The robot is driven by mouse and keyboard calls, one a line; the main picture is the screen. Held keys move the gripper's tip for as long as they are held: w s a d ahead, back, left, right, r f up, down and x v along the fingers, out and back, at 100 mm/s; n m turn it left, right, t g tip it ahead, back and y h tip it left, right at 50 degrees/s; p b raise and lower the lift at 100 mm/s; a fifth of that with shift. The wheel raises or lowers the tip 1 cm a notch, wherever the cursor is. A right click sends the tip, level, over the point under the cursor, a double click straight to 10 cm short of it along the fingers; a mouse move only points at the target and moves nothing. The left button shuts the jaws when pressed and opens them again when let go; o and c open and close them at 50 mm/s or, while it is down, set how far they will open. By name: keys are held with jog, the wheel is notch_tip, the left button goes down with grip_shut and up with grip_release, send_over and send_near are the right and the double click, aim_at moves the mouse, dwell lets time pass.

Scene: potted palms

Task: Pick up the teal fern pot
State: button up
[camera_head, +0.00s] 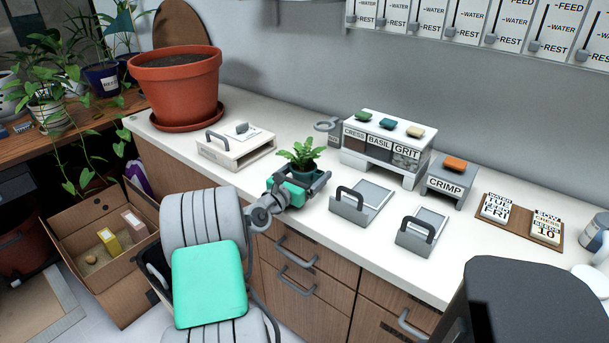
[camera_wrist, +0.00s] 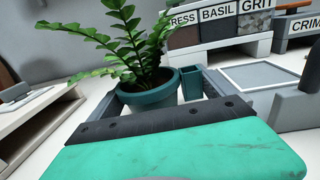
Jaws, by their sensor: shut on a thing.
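The teal fern pot (camera_head: 304,172) holds a green leafy fern and stands upright near the front edge of the white counter in the head view. It also shows in the wrist view (camera_wrist: 147,101), just beyond the teal and black body of my gripper. My gripper (camera_head: 307,180) reaches in from the front, with its dark grey fingers on either side of the pot, shut on it. The pot's lower part is mostly hidden by my gripper. I cannot tell whether its base touches the counter.
A grey tray with a dark handle (camera_head: 361,202) stands close to the right, with a second one (camera_head: 422,231) beyond. A CRESS, BASIL, GRIT rack (camera_head: 386,142) stands behind. A pale wooden handled box (camera_head: 236,147) and large terracotta pot (camera_head: 176,88) are left.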

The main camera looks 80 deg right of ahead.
jog(key=c, duration=0.4)
jog(key=shift+c, duration=0.2)
jog(key=shift+r, duration=0.1)
